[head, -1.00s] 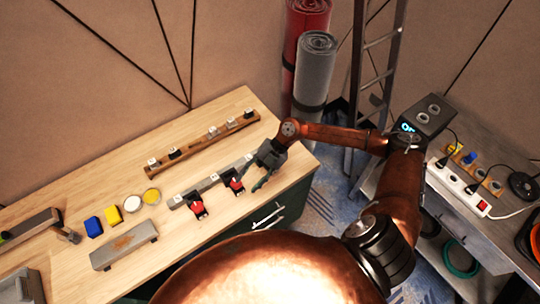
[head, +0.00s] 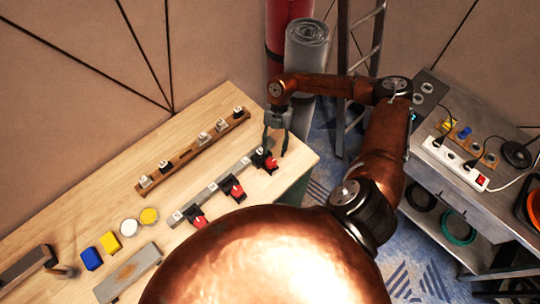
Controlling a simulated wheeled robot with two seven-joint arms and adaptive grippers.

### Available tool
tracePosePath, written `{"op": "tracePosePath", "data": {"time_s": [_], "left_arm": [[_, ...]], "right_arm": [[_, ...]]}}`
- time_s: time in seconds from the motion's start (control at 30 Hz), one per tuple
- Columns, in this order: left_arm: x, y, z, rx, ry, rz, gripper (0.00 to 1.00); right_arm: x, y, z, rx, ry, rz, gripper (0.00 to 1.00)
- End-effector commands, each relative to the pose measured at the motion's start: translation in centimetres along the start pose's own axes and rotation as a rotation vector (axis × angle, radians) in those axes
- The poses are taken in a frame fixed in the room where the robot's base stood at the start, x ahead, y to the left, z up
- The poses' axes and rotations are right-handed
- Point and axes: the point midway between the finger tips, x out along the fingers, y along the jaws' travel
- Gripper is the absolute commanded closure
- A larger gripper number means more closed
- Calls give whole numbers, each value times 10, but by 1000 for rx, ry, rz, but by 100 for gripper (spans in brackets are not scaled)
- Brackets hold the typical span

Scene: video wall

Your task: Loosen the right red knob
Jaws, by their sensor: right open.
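Three red knobs on dark bases sit along a grey rail (head: 209,191) on the wooden workbench. The right red knob (head: 271,163) is at the rail's far right end, near the bench edge. The middle red knob (head: 236,190) and the left red knob (head: 198,221) are nearer the front. My right gripper (head: 275,151) is open and points down just above and behind the right knob. Its two fingers are spread to either side of it; I cannot tell whether they touch it. My left gripper is not in view.
A wooden strip with several small switches (head: 194,152) lies behind the rail. Rolled mats (head: 305,60) and a ladder stand behind the bench's right end.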

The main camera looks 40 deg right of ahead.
Motion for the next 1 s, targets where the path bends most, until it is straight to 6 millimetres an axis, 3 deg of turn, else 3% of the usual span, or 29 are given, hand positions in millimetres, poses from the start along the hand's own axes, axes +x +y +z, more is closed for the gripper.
{"op": "tracePosePath", "data": {"time_s": [0.2, 0.4, 0.7, 1.0], "left_arm": [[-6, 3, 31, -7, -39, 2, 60], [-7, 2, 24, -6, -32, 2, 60], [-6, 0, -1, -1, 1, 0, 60], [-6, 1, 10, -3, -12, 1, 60]], "right_arm": [[35, 7, -2, -12, 2, -3, 59], [53, 6, -2, -10, 2, -2, 59], [55, 5, -1, -8, 1, 0, 59], [55, 4, -1, -8, 1, -1, 79]]}}
